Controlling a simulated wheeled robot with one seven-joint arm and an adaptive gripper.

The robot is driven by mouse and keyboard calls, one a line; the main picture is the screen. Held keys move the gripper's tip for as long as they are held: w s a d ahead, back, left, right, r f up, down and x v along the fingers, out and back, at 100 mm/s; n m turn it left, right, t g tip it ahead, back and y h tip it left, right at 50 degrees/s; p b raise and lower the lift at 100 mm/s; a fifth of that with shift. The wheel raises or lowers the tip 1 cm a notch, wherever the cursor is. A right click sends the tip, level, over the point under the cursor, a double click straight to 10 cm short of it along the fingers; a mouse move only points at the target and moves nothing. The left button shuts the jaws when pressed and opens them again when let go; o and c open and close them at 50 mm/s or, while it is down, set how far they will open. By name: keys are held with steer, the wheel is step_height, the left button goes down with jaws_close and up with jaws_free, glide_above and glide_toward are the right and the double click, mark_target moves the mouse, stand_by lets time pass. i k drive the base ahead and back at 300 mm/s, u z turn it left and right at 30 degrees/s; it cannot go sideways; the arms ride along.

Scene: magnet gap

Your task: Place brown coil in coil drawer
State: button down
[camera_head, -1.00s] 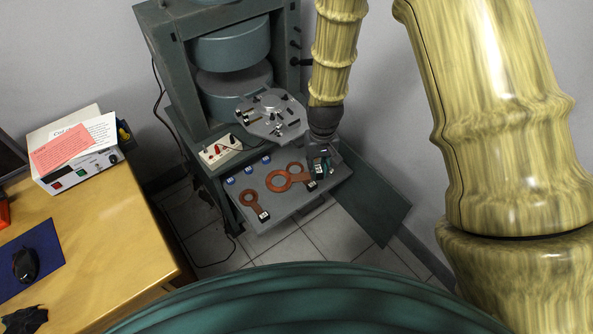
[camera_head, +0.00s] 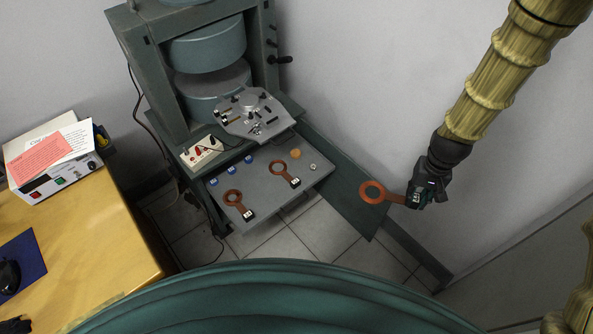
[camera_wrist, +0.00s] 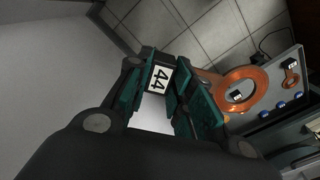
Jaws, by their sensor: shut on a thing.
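My gripper (camera_head: 422,192) is shut on the handle of a brown coil (camera_head: 365,187), holding it in the air to the right of the grey drawer (camera_head: 262,203). The coil's ring points left, away from the fingers. In the wrist view, my fingers (camera_wrist: 160,95) close around the handle end with a white label reading 44, and the ring (camera_wrist: 212,82) shows beyond them. Two other brown coils, one at left (camera_head: 229,194) and one in the middle (camera_head: 275,170), lie on the open drawer with labelled handle ends.
Several blue-and-white pieces (camera_head: 231,170), an orange disc (camera_head: 295,153) and a small pale knob (camera_head: 313,166) are on the drawer. The magnet (camera_head: 205,45) stands behind, with a metal plate (camera_head: 245,122) over the drawer's back. A wooden desk (camera_head: 95,235) is at left.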

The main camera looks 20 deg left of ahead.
mark_target(251, 184)
steer(key=k, duration=0.95)
steer(key=u, duration=1.25)
steer(key=i, duration=1)
steer(key=u, duration=0.05)
